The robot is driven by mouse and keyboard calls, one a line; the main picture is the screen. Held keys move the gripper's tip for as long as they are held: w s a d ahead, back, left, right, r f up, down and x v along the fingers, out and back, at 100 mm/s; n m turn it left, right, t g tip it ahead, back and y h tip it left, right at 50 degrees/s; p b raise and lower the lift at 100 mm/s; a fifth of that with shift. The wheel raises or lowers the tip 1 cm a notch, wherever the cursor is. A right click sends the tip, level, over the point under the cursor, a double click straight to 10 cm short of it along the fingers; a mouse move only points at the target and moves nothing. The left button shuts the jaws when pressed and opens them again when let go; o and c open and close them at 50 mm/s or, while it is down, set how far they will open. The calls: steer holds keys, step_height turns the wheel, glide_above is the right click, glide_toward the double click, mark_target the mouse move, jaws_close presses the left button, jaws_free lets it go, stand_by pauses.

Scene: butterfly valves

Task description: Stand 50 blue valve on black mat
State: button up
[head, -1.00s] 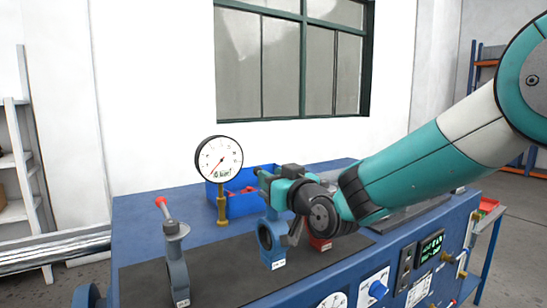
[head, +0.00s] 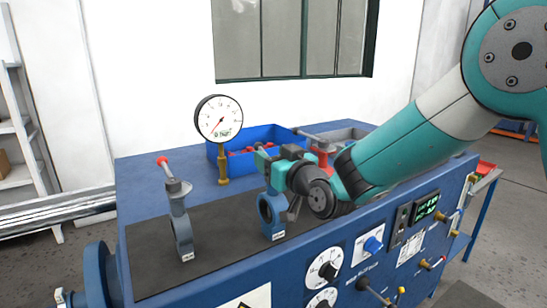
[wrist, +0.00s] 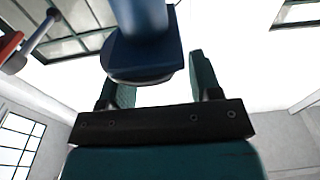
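A blue valve (head: 271,216) with a white label stands upright on the black mat (head: 225,232); its top is hidden behind my gripper. The label is too small to read. My gripper (head: 266,158) is at the valve's top. In the wrist view, the blue neck and flange (wrist: 142,62) of a valve show in front of my gripper (wrist: 162,88). The flange covers part of the left finger, and a gap shows before the right finger. The fingers are apart. A grey-blue valve (head: 180,222) with a red-tipped lever stands on the mat's left part.
A pressure gauge (head: 219,118) on a brass stem stands behind the mat. A blue bin (head: 257,136) with red parts is at the back. A red valve (head: 322,157) is partly hidden behind my gripper. The bench front (head: 345,262) carries knobs and dials. The bench's back left is clear.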

steer(key=shift+r, duration=0.15)
steer(key=s+d+f+g+h+b, duration=0.2)
steer(key=s+d+g, duration=0.3)
steer(key=s, duration=0.6)
steer(key=s+d+f+g+h+b, duration=0.2)
steer(key=s+d+f+g, duration=0.3)
steer(key=s, duration=0.7)
steer(key=s+d+f+g+h+b, duration=0.2)
steer(key=s+d+g, duration=0.3)
steer(key=s, duration=0.7)
steer(key=shift+s+d+f+h, duration=0.25)
steer(key=shift+d+f+h, duration=0.05)
steer(key=shift+d+f, duration=0.55)
